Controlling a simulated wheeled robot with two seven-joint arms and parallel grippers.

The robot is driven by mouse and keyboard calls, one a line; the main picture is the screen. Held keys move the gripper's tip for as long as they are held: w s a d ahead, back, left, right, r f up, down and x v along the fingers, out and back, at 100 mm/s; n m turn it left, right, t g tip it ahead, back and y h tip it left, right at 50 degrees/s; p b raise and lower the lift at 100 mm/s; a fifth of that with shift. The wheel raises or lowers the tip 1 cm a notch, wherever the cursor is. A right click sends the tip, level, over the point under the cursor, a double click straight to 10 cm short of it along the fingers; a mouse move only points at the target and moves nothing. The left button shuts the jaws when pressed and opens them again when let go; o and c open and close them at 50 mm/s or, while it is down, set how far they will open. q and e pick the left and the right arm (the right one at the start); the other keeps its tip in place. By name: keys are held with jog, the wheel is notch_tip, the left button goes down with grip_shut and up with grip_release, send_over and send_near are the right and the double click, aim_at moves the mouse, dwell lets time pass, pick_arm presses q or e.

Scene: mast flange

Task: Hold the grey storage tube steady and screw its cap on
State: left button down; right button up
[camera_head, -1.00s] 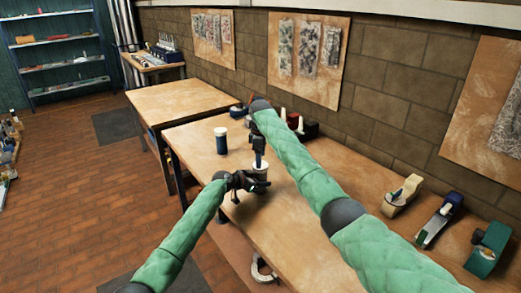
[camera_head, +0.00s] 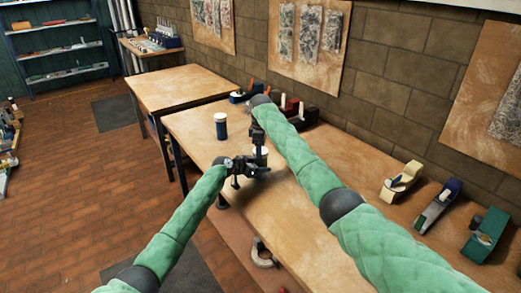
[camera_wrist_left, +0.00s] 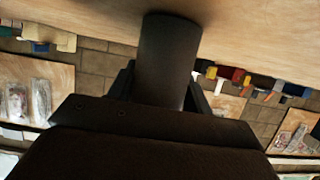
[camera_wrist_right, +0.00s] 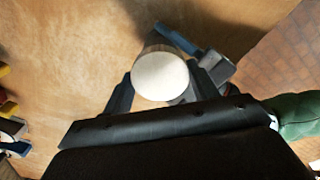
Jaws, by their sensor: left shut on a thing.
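The grey storage tube (camera_wrist_left: 168,65) is a dark upright cylinder between the fingers of my left gripper (camera_wrist_left: 160,95), which is shut on it. Its lower end is at or close to the tabletop. The round white cap (camera_wrist_right: 160,76) is in line over the tube's top and shows between the fingers of my right gripper (camera_wrist_right: 160,85). These fingers lie close on both sides of the cap; whether they press on it is unclear. In the head view my left gripper (camera_head: 254,169) is at the tube's side and my right gripper (camera_head: 260,150) is above. The cap's seating is hidden.
A blue jar with a white lid (camera_head: 221,126) stands on the workbench (camera_head: 300,228) beyond the grippers. Red and dark items (camera_head: 296,110) stand at the back. The bench's near right part is clear.

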jog(key=o, duration=1.1)
jog(key=shift+r, duration=2.3)
jog(key=o, duration=0.4)
notch_tip(320, 180, up, 12)
jog(key=shift+w+f, duration=0.1)
